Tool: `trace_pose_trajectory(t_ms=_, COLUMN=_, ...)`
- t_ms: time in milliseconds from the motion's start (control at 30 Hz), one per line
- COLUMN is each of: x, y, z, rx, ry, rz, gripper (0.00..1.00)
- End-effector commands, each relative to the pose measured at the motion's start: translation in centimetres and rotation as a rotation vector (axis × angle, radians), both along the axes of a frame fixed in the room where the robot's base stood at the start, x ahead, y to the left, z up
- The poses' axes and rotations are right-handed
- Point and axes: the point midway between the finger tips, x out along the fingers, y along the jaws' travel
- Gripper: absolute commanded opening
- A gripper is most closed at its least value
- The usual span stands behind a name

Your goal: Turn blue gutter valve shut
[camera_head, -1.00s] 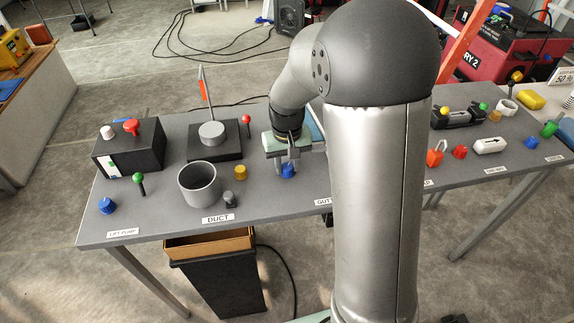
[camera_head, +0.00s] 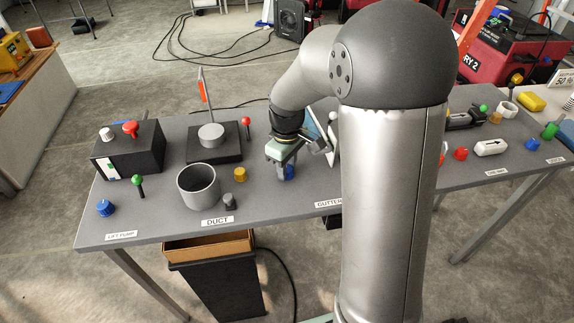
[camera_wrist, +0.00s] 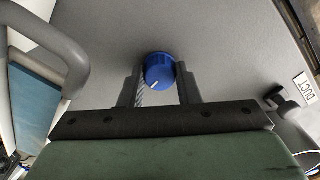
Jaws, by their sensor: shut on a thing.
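The blue gutter valve (camera_wrist: 159,72) is a round knob with a white pointer line. In the wrist view it sits between the two fingers of my gripper (camera_wrist: 160,85), which are shut on it. The pointer line slants toward the lower left of that view. In the head view the blue knob (camera_head: 289,173) shows partly below my gripper (camera_head: 283,168), near the GUTTER label (camera_head: 328,203). My gripper is tilted over the knob and hides part of it.
A yellow knob (camera_head: 240,174), a grey knob (camera_head: 230,201) and a grey duct cup (camera_head: 198,186) stand left of my gripper. Another blue knob (camera_head: 105,208) is at the table's left end. A blue panel with a grey tubular handle (camera_wrist: 72,45) is close beside my gripper.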

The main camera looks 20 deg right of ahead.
Motion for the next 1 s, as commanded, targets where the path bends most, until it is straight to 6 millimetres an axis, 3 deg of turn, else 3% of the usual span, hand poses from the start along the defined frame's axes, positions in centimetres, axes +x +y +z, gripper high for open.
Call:
trace_pose_trajectory(t_ms=567, x=0.15, y=0.01, z=0.18, rx=0.000, ry=-0.006, rz=0.029, gripper=0.07)
trace_pose_trajectory(t_ms=600, x=0.16, y=0.01, z=0.19, rx=0.000, ry=-0.006, rz=0.029, gripper=0.41)
trace_pose_trajectory(t_ms=633, x=0.14, y=0.02, z=0.18, rx=0.000, ry=-0.005, rz=0.029, gripper=0.49)
trace_pose_trajectory(t_ms=1000, x=0.08, y=0.00, z=0.48, rx=0.000, ry=-0.003, rz=0.027, gripper=0.52)
